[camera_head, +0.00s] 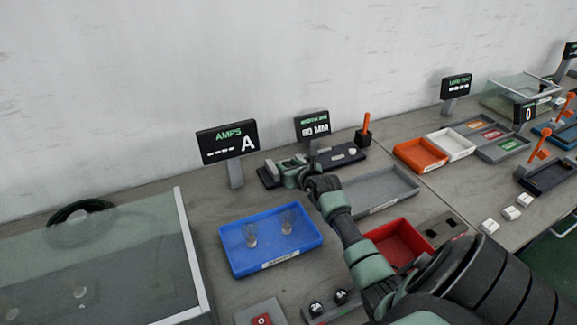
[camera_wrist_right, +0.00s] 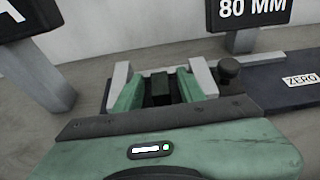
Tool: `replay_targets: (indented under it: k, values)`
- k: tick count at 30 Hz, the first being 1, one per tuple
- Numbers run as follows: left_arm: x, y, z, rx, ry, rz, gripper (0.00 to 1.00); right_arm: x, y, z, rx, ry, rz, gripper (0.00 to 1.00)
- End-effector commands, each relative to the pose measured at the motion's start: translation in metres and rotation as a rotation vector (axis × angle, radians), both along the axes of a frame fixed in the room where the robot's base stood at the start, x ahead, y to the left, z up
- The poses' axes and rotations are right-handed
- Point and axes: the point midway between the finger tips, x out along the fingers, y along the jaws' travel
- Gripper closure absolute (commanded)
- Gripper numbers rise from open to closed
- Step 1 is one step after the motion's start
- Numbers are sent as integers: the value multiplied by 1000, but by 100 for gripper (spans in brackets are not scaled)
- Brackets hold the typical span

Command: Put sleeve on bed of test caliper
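The test caliper (camera_head: 342,154) is a dark unit at the back of the bench, under a display reading 80 MM (camera_head: 312,125). Its dark base (camera_wrist_right: 285,78) carries a ZERO label in the right wrist view, with two grey upright jaws, the right one (camera_wrist_right: 204,76) clearly visible. My right gripper (camera_head: 292,172) is at the caliper. In the right wrist view its green fingers (camera_wrist_right: 158,92) are apart between the grey jaws, with a dark block (camera_wrist_right: 160,88) between them and gaps beside it. I cannot make out a sleeve there. My left gripper is out of view.
A blue tray (camera_head: 242,268) in front holds two clear vessels. The AMPS display (camera_head: 228,141) stands left of the caliper. A grey tray (camera_head: 405,190) and a red bin (camera_head: 415,250) lie to the right, near my right arm. An orange-handled lever (camera_head: 366,123) stands behind.

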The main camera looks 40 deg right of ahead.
Motion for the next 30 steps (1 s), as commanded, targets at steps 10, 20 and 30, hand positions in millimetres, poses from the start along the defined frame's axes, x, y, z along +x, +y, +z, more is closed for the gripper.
replay_targets:
  k: [10, 20, 30]
  values:
    - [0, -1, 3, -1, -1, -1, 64, 0, 0, 4, 0, -1, 0, 59]
    - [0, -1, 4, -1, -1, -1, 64, -46, 15, 22, 0, 0, 1, 59]
    - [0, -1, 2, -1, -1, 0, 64, -98, 31, 45, 1, 0, 0, 59]
